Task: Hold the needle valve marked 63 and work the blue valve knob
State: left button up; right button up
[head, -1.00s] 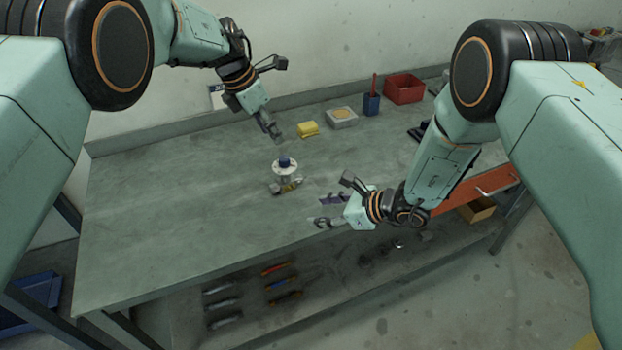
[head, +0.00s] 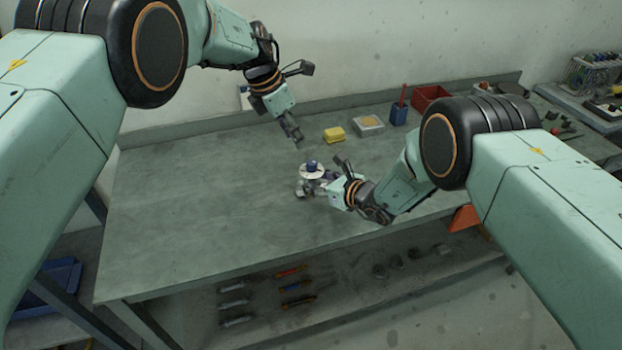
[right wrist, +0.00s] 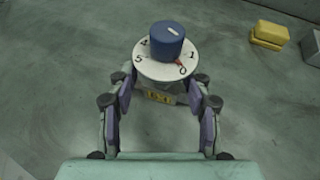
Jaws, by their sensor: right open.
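The needle valve stands on the workbench (head: 190,215). It has a blue knob (head: 312,164) above a white round dial (head: 312,173). In the right wrist view the knob (right wrist: 166,40) has a pale mark on top, and the dial (right wrist: 150,68) bears digits and a red mark near 0. A yellow label (right wrist: 158,97) sits on the body below; its number is too small to read surely. My right gripper (head: 312,188) is open, its fingers (right wrist: 160,100) on either side of the valve body under the dial. My left gripper (head: 296,138) hangs above and behind the valve, apart from it; its jaw gap is unclear.
Behind the valve are a yellow block (head: 334,135), a light box (head: 368,126), a blue cup (head: 398,114) and a red bin (head: 430,97). The bench's left side is clear. Several tools lie on the shelf below.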

jog(key=shift+w+a+f, duration=0.2)
jog(key=shift+w+f, duration=0.25)
jog(key=shift+w, duration=0.35)
jog(key=shift+w+a+f, duration=0.1)
jog(key=shift+a, duration=0.35)
jog(key=shift+d, duration=0.35)
jog(key=c, duration=0.4)
jog(key=shift+a, duration=0.3)
jog(key=c, duration=0.6)
jog(key=shift+d, duration=0.1)
grip_shut()
jog(key=shift+d, duration=0.1)
